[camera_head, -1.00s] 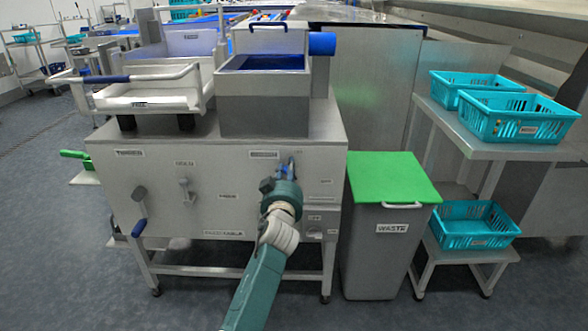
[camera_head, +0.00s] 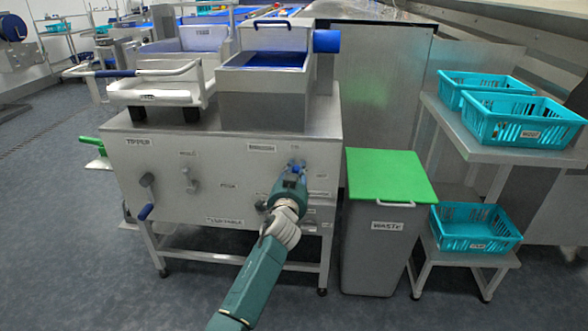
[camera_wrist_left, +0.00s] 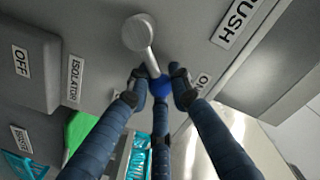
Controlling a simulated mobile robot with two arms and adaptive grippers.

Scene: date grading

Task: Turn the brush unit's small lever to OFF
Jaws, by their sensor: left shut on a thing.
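The brush unit's small lever is grey with a round hub (camera_wrist_left: 138,32) and a blue tip (camera_wrist_left: 161,86) in the left wrist view. My left gripper (camera_wrist_left: 158,80) is shut on the blue tip, with its dark fingers around it. The lever slants from the hub down to the tip. A BRUSH label (camera_wrist_left: 238,22) is at upper right, and an ON label (camera_wrist_left: 203,82) is just right of the fingers. An OFF label (camera_wrist_left: 20,60) is at far left. In the head view my left gripper (camera_head: 293,178) reaches the upper right of the panel and hides most of the lever. My right gripper is out of view.
A grey waste bin (camera_head: 370,250) with a green lid (camera_head: 390,175) stands right of the panel. Turquoise crates (camera_head: 520,122) sit on a table farther right. An ISOLATOR label (camera_wrist_left: 73,78) is left of the lever.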

